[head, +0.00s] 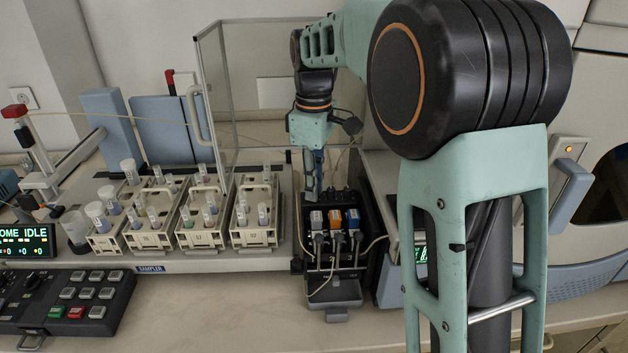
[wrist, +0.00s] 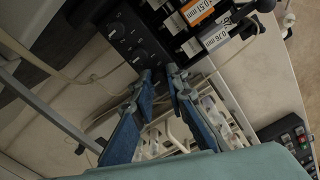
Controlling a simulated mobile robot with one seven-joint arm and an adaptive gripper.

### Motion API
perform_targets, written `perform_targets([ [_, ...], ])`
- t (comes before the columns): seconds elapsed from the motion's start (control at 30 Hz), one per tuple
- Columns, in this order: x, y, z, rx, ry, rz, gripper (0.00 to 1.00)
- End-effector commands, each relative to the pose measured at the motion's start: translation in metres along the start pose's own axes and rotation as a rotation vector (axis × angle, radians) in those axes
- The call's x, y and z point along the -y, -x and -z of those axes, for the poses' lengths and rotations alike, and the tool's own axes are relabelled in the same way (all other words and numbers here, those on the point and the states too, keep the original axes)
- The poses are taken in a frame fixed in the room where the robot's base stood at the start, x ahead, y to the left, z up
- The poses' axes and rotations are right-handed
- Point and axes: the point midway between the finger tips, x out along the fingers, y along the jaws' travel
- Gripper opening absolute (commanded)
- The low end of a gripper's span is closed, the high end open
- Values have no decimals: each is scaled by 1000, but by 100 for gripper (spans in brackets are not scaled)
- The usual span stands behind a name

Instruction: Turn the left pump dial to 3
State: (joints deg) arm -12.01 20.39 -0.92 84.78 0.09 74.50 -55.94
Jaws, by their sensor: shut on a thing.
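The black pump (head: 345,280) stands right of the sampler racks in the head view, with several small dials along its back panel. In the wrist view this black panel (wrist: 150,42) shows a row of dark round knobs. My gripper (head: 312,195) reaches down over the panel's left end. Its blue fingers also show in the wrist view (wrist: 160,72), with the tips close together at the panel's lower end. They are shut on what appears to be the left pump dial, which the fingertips hide. The dial's setting cannot be read.
Coloured tube cassettes (head: 335,219) sit in front of the dials. Sampler racks (head: 200,215) with vials and a clear screen (head: 255,90) stand left. A tube (head: 375,245) loops beside the pump. The bench front (head: 220,310) is clear.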

Motion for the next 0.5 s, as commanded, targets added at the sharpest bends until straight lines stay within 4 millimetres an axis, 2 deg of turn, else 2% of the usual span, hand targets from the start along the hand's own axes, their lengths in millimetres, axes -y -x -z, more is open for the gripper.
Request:
perform_targets([
  [0.13, 0, 1, 0, 1, -57, 0, 0],
  [0.43, 0, 0, 0, 0, -65, -1, 0],
  [0.47, 0, 0, 0, 0, -65, -1, 16],
  [0.5, 0, 0, 0, 0, -65, -1, 20],
])
